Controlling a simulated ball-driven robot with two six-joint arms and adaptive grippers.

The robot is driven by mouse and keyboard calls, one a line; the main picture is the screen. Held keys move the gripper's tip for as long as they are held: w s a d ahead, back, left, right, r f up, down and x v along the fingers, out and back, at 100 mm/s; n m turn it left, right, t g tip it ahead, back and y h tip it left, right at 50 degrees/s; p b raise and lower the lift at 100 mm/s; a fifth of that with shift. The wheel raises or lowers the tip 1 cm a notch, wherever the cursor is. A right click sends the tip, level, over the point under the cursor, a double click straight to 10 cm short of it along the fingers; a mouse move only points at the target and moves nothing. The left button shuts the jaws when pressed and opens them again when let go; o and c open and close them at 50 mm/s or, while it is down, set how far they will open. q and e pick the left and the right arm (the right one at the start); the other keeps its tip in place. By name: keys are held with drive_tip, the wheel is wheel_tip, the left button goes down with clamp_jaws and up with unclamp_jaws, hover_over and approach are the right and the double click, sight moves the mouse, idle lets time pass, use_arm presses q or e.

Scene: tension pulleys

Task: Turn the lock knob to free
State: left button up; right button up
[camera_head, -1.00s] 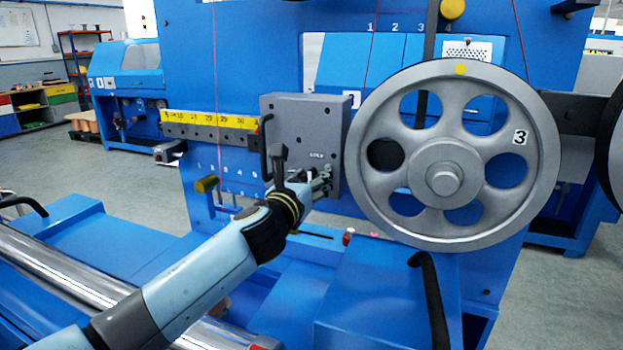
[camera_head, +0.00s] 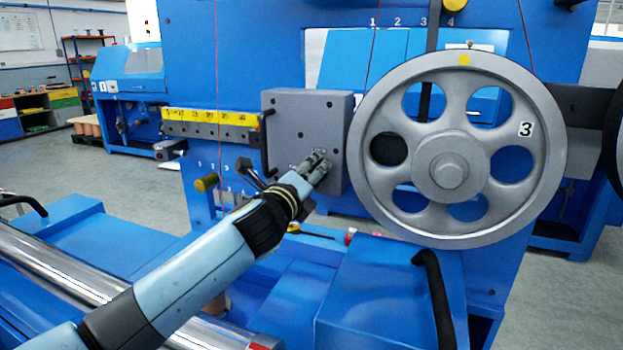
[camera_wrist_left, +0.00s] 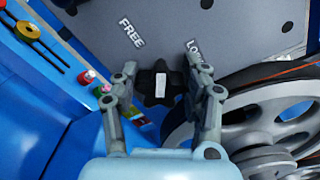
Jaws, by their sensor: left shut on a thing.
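The lock knob (camera_wrist_left: 158,84) is black and star-shaped with a white mark. It sits on a grey plate (camera_head: 330,110), between the fingers of my left gripper (camera_head: 319,166) in the left wrist view. These fingers are shut on it. The plate carries the words FREE (camera_wrist_left: 131,33) and LOCK (camera_wrist_left: 195,52); a finger partly covers LOCK. The white mark runs nearly upright in the wrist view, between the two words. In the head view my fingers hide the knob. My right gripper is not in view.
A large grey pulley wheel (camera_head: 449,172) marked 3 stands close to the right of the plate. A black handle (camera_head: 267,140) is at the plate's left edge, beside a yellow scale (camera_head: 210,117). Small red and green buttons (camera_wrist_left: 88,77) show in the wrist view.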

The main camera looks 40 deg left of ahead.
use_arm(q)
drive_tip(key=n+b, duration=0.1)
drive_tip(key=n, duration=0.2)
drive_tip(key=shift+f+n, duration=0.15)
drive_tip(key=shift+n, duration=0.15)
drive_tip(key=shift+n+b, duration=0.75)
drive_tip(key=shift+n, duration=0.75)
drive_tip(key=o, duration=1.2)
drive_tip(key=shift+a, duration=0.1)
drive_tip(key=shift+s, duration=0.1)
drive_tip(key=v, duration=1.2)
drive_tip(key=shift+f, duration=0.1)
